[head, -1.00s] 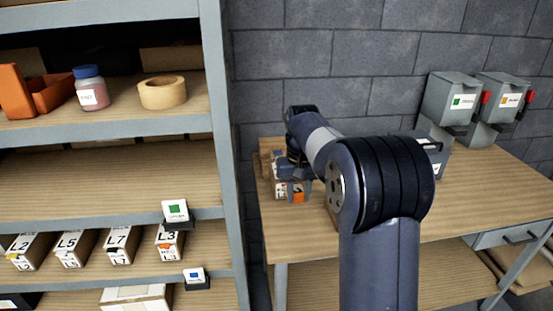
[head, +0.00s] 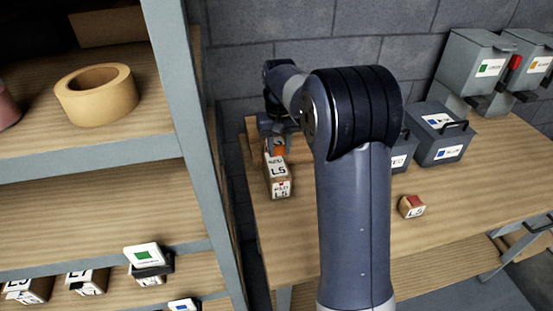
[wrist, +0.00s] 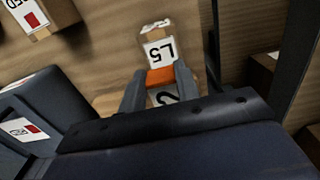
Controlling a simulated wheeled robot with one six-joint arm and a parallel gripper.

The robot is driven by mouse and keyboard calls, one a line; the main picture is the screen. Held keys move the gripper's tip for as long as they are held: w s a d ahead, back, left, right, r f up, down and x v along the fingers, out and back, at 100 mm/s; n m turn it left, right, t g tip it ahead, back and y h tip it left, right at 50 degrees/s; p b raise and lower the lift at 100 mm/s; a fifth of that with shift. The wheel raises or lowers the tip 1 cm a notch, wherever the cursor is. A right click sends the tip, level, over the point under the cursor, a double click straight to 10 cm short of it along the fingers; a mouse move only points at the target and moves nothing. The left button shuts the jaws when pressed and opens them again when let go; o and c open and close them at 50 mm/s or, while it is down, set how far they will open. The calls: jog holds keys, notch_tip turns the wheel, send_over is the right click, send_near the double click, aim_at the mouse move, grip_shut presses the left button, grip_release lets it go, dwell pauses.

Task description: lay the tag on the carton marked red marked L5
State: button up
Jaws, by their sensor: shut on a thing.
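A brown carton (head: 278,180) with white labels marked L5 and a small red mark lies near the left end of the wooden table. My gripper (head: 274,140) is over its far part, shut on a small orange piece, which I take for the tag (head: 280,151). In the wrist view my gripper (wrist: 160,84) has the orange tag (wrist: 160,76) between its fingertips, right against the carton's L5 label (wrist: 160,52) in the picture. Whether the tag touches the carton is unclear. A smaller carton (head: 411,206) with red and a label sits farther right.
Grey lidded boxes (head: 440,135) and wall dispensers (head: 477,65) stand at the right and back. The shelf post (head: 185,110) rises left of the table. A tape roll (head: 97,94) lies on the shelf. The table front (head: 345,230) beside my arm is mostly bare.

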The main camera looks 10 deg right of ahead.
aim_at(279, 174)
jog(key=shift+f+p, duration=0.45)
jog(key=shift+f, duration=3)
jog(key=shift+f, duration=0.2)
jog(key=o, duration=0.9)
jog(key=shift+r, duration=0.1)
jog(key=shift+o, duration=0.2)
notch_tip(279, 174, up, 12)
jog(key=b, duration=0.1)
jog(key=shift+r, duration=0.15)
